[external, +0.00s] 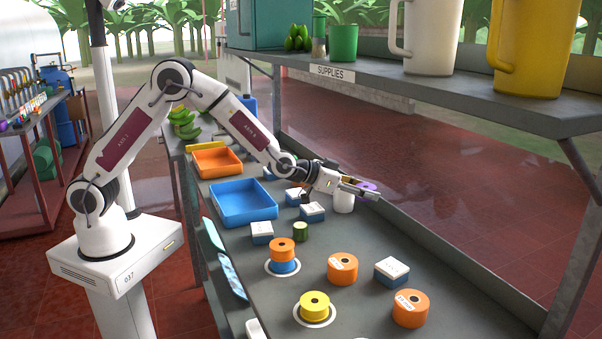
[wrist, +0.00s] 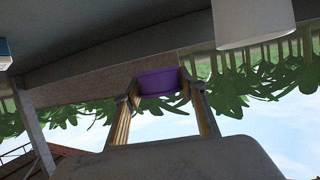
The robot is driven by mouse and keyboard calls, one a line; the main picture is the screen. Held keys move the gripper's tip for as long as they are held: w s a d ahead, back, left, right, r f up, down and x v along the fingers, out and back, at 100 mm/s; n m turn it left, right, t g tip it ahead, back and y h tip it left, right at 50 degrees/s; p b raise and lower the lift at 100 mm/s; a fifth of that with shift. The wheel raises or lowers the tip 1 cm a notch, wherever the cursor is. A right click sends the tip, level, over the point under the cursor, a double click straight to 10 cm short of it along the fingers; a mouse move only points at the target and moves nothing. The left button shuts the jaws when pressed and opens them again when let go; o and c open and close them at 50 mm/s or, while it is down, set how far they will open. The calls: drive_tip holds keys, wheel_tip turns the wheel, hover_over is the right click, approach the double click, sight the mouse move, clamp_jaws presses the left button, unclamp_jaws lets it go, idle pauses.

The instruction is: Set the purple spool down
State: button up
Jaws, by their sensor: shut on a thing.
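The purple spool (external: 367,185) is held between the fingertips of my gripper (external: 358,189), above the far side of the grey bench. In the wrist view the purple spool (wrist: 158,82) sits between the two fingers (wrist: 160,95), which touch it on both sides. The gripper is shut on it. Part of the spool is hidden by the fingers in the external view. A white cylinder (external: 344,203) shows just below the gripper; I cannot tell whether they touch.
An orange spool (external: 281,246) sits on a blue one (external: 284,267) on a white disc. A yellow spool (external: 314,304) sits on another disc. Orange spools (external: 342,268), white-and-blue boxes (external: 391,270) and a blue tray (external: 245,204) stand around. The supplies shelf (external: 455,88) hangs above.

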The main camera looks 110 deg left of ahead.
hover_over(362, 225)
drive_tip(key=shift+f, duration=2.2)
drive_tip(key=shift+f, duration=1.85)
drive_tip(key=shift+f, duration=0.1)
drive_tip(key=shift+f, duration=0.25)
